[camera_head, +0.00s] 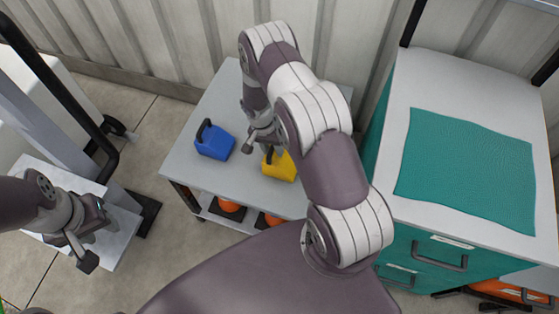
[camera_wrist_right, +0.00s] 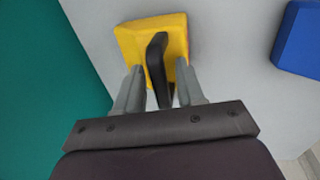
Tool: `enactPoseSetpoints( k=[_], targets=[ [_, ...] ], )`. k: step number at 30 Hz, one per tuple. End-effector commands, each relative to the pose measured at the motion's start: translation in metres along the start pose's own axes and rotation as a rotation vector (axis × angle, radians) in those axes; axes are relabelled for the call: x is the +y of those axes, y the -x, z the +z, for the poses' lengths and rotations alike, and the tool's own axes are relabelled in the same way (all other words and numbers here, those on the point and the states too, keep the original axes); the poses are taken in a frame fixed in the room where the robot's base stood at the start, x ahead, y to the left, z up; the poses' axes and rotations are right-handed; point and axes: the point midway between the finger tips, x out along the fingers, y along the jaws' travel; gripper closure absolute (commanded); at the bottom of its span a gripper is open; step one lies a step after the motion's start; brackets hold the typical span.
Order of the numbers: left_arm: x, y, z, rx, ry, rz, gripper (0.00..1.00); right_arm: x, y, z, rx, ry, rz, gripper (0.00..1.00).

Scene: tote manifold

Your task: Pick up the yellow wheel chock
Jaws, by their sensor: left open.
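The yellow wheel chock (camera_head: 281,166) sits on the grey top of the low cart (camera_head: 190,160), partly hidden behind my right gripper (camera_head: 262,141). In the right wrist view, the yellow chock (camera_wrist_right: 140,36) has a black handle (camera_wrist_right: 157,62) on top. There my right gripper (camera_wrist_right: 159,86) is open, with one finger on each side of the handle and visible gaps between them. My left gripper (camera_head: 92,233) is open and empty at the far left, above a pale platform.
A blue chock (camera_head: 214,143) with a black handle stands left of the yellow one; it also shows in the wrist view (camera_wrist_right: 299,40). A teal cabinet (camera_head: 430,252) with a teal mat (camera_head: 465,170) stands at right. Orange objects (camera_head: 230,206) lie on the cart's lower shelf.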

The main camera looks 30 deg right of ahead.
Motion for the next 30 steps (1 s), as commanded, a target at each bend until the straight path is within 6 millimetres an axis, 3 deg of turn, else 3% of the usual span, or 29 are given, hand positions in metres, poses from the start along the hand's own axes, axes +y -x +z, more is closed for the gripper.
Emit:
enactPoseSetpoints(
  k=[6,9,10,30],
  targets=[
    [0.0,-0.0002,0.0001,0.0,0.0,0.0,0.57,-0.0004,-0.0013,-0.0006,0.002,0.0,-0.002,0.62],
    [0.0,-0.0002,0.0001,0.0,0.0,0.0,0.57,-0.0004,-0.0012,-0.0006,0.002,0.0,-0.002,0.94],
    [0.0,-0.0002,0.0001,0.0,0.0,0.0,0.57,-0.0004,-0.0011,-0.0006,0.002,0.0,-0.002,1.0],
    [0.0,0.0,0.0,0.0,0.0,0.0,0.57,-0.0006,-0.0005,-0.0008,0.002,0.0,-0.002,1.0]
  ],
)
